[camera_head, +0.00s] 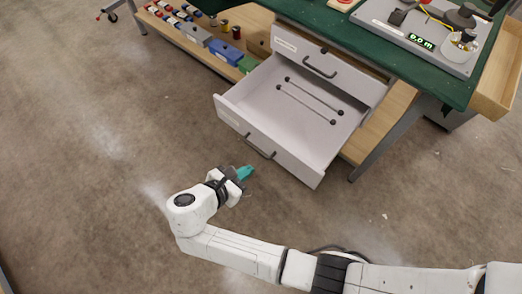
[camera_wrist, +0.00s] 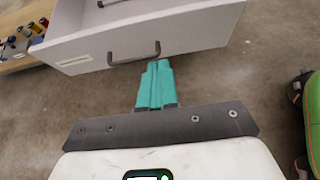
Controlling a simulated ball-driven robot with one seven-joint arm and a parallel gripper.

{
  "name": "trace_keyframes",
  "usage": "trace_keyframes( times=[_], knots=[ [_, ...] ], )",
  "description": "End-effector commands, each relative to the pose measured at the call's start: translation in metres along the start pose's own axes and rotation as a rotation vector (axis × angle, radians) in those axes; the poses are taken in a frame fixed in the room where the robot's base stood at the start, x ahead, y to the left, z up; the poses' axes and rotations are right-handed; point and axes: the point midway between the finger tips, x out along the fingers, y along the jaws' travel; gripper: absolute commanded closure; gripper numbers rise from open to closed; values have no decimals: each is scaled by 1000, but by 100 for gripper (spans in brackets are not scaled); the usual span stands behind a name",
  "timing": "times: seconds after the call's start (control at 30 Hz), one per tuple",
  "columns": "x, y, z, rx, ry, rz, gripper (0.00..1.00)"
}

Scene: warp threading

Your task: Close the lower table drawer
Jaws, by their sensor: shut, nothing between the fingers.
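The lower drawer (camera_head: 237,116) is pulled well out from under the green-topped table (camera_head: 310,22). It is pale grey, with two thin dark-ended rods (camera_head: 310,103) lying inside. Its dark handle (camera_head: 260,147) is on the front panel. My gripper (camera_head: 247,172) has teal fingers and is shut and empty, in front of the lower drawer's front panel. In the wrist view, the fingertips (camera_wrist: 158,65) appear just below the right end of the handle (camera_wrist: 133,56). I cannot tell whether they touch the panel (camera_wrist: 190,32).
The upper drawer (camera_head: 330,60) with a dark handle is above the lower drawer. A wooden shelf (camera_head: 170,33) with spools and bins stands at the upper left. A device with a display (camera_head: 421,42) is on the table. The floor left of the drawer is clear.

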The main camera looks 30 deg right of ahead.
Motion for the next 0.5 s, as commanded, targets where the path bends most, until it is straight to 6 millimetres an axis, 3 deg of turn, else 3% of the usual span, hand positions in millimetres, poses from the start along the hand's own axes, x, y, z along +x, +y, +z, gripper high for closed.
trace_keyframes(
  times=[0.17,0.5],
  knots=[
    [9,2,-2,-21,-15,6,100],
    [72,2,-2,-17,-12,3,100]
  ],
)
